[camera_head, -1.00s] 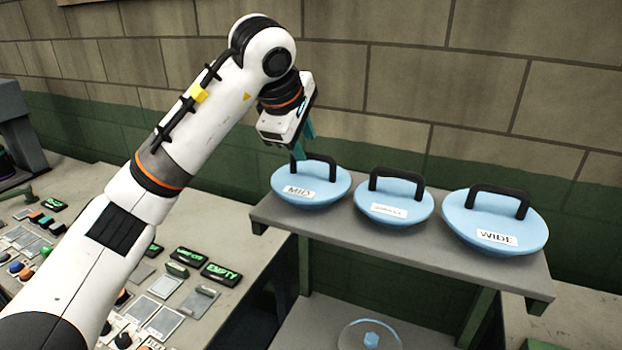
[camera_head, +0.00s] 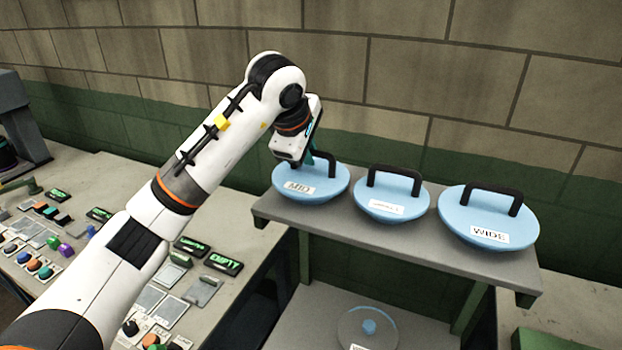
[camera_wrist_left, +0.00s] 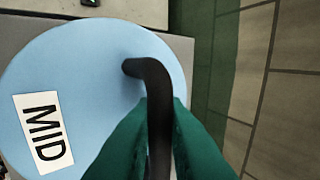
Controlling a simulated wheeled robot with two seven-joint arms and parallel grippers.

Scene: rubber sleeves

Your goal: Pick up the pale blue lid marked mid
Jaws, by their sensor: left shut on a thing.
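The pale blue lid marked MID (camera_head: 318,191) sits at the left end of the grey shelf (camera_head: 375,227), with a black handle on top. It also fills much of the left wrist view (camera_wrist_left: 75,65), its white MID label (camera_wrist_left: 43,130) at the lower left. My left gripper (camera_head: 312,160) is at the lid's handle. In the left wrist view its green fingers (camera_wrist_left: 158,140) are closed on both sides of the black handle (camera_wrist_left: 152,82). The lid appears to rest on the shelf still. My right gripper is not in view.
Two more pale blue lids stand to the right: a middle one (camera_head: 391,203) close beside the MID lid, and one marked WIDE (camera_head: 487,232). A clear disc (camera_head: 368,329) lies on the lower shelf. A control bench (camera_head: 235,243) with buttons is at left. A brick wall stands behind.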

